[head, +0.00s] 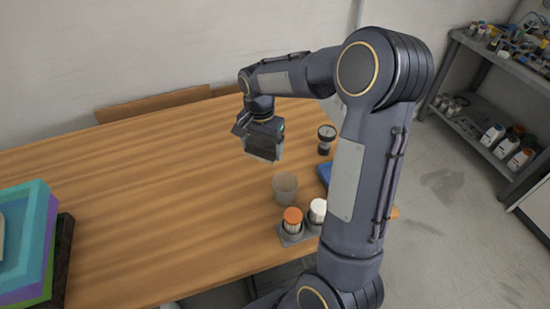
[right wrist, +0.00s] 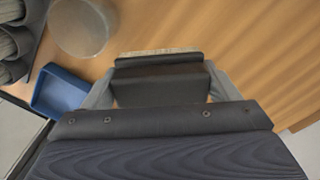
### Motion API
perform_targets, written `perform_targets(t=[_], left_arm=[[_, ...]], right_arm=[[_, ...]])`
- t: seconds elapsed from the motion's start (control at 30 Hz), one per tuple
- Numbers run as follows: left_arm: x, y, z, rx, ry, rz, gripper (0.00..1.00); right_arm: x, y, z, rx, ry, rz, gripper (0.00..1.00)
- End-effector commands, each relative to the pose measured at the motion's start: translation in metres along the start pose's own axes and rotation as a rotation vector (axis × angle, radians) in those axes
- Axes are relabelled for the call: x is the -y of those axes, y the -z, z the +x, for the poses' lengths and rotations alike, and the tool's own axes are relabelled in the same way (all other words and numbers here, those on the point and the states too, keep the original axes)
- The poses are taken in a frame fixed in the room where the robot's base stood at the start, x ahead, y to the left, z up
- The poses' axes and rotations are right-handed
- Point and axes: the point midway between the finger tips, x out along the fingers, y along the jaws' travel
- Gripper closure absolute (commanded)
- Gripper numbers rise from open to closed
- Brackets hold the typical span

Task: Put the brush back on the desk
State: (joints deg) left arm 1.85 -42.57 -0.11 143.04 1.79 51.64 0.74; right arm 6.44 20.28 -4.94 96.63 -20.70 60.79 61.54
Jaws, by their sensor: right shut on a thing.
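My right gripper (head: 264,150) hangs over the far middle of the wooden desk (head: 170,170), its fingers pointing down. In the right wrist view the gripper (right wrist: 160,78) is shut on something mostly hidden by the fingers. A thin beige, rough strip shows past the fingertips, which looks like part of the brush (right wrist: 157,52). In the head view the brush cannot be made out. I cannot tell whether it touches the desk. My left gripper is not in view.
A translucent cup (head: 285,187), a grey holder (head: 290,238) with orange- and white-capped containers, a blue tray (head: 324,172) and a small dark round-headed object (head: 326,136) stand toward the desk's right. Stacked coloured trays (head: 40,215) sit at left. The desk's middle is clear.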

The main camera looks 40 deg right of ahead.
Motion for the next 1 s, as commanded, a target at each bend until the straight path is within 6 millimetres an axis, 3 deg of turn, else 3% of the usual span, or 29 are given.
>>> perform_targets(t=[0.1, 0.23, 0.43, 0.63, 1.0], left_arm=[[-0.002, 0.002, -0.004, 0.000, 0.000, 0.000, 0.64], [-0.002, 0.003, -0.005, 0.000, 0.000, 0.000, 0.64], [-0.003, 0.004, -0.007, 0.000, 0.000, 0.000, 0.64], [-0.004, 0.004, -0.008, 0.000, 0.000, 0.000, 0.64], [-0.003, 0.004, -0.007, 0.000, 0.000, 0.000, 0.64]], right_arm=[[-0.012, 0.014, 0.024, 0.004, -0.005, 0.002, 0.40], [-0.019, 0.024, 0.040, 0.003, -0.004, -0.001, 0.40], [-0.025, 0.033, 0.053, 0.003, -0.003, 0.000, 0.40], [-0.026, 0.035, 0.081, 0.003, -0.003, -0.003, 0.40], [-0.025, 0.035, 0.087, 0.001, 0.000, -0.003, 0.40]])
